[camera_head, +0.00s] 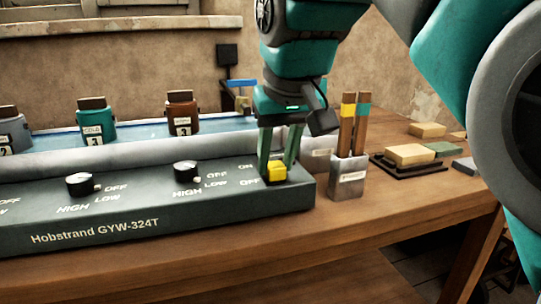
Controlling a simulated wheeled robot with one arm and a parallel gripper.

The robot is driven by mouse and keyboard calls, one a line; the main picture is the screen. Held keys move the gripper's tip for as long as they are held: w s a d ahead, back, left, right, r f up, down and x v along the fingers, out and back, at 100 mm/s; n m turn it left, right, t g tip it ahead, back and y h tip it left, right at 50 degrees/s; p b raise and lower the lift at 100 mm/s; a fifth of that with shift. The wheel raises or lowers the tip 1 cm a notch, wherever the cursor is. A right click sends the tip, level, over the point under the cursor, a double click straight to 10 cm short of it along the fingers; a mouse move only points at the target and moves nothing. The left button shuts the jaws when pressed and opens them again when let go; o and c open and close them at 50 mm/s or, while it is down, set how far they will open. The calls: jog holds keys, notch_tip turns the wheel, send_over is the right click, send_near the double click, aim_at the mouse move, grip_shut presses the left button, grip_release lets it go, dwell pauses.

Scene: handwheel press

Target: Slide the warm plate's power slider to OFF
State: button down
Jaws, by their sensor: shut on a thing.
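The warm plate (140,222) is a long dark unit on the table, with "Hobstrand GYW-324T" on its front. Its power slider (276,173) is a small yellow knob at the right end of the sloped panel. ON is printed to the upper left of the knob and OFF, partly readable, to its lower left. My gripper (275,170) reaches down from above with its green fingers at the knob and is shut on it. The fingers partly hide the slot, so the slider's exact setting is hard to tell.
Two black dials (186,172) sit left on the panel. Labelled jars (95,122) stand on the blue-edged surface behind. A grey holder (347,179) with two wooden sticks stands close right of the unit. Blocks (410,155) lie farther right. The table's front strip (350,225) is clear.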

aim_at(280, 187)
jog(key=shift+s, duration=0.1)
jog(key=c, duration=0.5)
grip_release()
jog(key=shift+s+r, duration=0.1)
jog(key=shift+r, duration=0.05)
jog(key=shift+v, duration=2.4)
jog(key=p+v, duration=0.2)
jog(key=shift+s+d+r, duration=0.1)
jog(key=shift+s+r, duration=0.05)
jog(key=shift+r, duration=0.2)
